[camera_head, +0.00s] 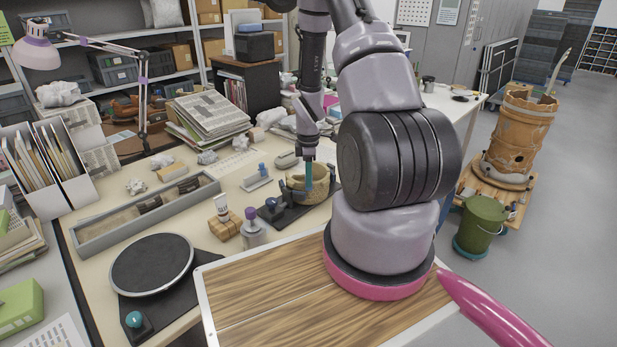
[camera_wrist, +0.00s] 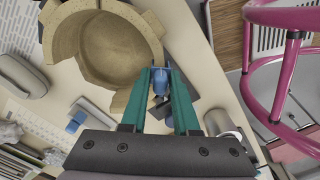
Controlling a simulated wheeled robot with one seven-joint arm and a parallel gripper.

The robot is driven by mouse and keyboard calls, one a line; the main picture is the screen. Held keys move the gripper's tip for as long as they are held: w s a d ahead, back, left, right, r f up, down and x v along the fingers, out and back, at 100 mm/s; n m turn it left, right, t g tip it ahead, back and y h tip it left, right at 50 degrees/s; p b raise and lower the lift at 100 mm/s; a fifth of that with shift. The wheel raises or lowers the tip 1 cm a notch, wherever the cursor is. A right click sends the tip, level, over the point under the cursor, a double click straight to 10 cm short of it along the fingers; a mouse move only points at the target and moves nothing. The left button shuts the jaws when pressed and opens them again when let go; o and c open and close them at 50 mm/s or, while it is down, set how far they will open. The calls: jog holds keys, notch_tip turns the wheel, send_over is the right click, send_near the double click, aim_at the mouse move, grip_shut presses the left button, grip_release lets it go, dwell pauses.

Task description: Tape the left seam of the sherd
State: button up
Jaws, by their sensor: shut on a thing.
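The sherd is a tan, bowl-like curved vessel (camera_head: 318,190) with a stepped rim, on a black stand (camera_head: 290,216). In the wrist view the vessel (camera_wrist: 98,45) fills the upper left, its hollow facing the camera. My gripper (camera_head: 308,186) points down at the vessel's near left side. In the wrist view its teal fingers (camera_wrist: 160,78) are beside the vessel's lower right rim, a narrow gap between them. A small blue piece (camera_wrist: 160,84) shows between the tips, and the jaws are shut on it. Whether it is tape is unclear. The left seam cannot be made out.
A small holder with a blue piece (camera_head: 262,170) stands left of the vessel. A black turntable (camera_head: 151,265) lies front left. A grey rounded device (camera_head: 287,160) sits behind.

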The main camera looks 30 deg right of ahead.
jog(key=shift+f, duration=0.2)
dwell(0.4)
jog(key=o, duration=0.9)
notch_tip(320, 180, up, 11)
jog(key=shift+f, duration=0.1)
dwell(0.3)
